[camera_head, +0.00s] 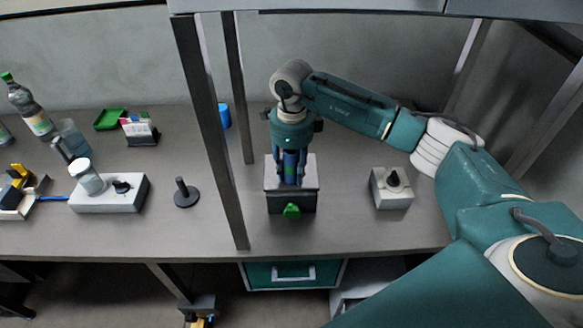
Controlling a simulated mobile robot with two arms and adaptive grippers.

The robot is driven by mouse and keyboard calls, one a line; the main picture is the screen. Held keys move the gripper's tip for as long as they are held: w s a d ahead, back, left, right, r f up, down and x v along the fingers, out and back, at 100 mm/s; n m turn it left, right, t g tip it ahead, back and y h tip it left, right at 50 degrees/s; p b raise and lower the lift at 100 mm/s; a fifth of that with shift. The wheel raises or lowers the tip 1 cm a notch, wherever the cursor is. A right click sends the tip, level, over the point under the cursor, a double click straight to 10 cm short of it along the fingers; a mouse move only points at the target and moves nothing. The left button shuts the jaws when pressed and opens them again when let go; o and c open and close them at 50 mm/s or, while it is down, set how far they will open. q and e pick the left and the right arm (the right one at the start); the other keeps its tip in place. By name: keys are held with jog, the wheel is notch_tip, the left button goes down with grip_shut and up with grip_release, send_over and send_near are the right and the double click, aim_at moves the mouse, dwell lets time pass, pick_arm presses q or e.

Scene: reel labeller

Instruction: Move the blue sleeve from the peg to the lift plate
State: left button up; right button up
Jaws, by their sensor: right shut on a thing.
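The blue sleeve (290,168) is upright between the fingers of my right gripper (290,174), which points down and is shut on it. The fingers cover the sleeve's sides. The sleeve is over the grey top plate of a dark box with a green knob (291,211), which looks like the lift plate (308,172). I cannot tell whether the sleeve's lower end touches the plate. The dark peg (181,188) stands bare on a round base to the left, beyond a metal post. My left gripper is not in view.
Metal posts (211,130) rise left of the box. A light block with a black knob (392,186) stands to the right. A blue cylinder (224,116) is behind the posts. A white device (118,193), a green tray (110,119) and a bottle (30,107) are at left.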

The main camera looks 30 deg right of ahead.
aim_at(291, 152)
jog(key=o, duration=1.3)
jog(key=shift+f, duration=0.1)
jog(key=shift+r, duration=0.5)
notch_tip(291, 152, up, 6)
jog(key=b, duration=0.2)
jog(key=shift+r+b, duration=0.1)
jog(key=shift+b, duration=0.25)
jog(key=shift+r, duration=0.35)
jog(key=shift+a+f, duration=0.1)
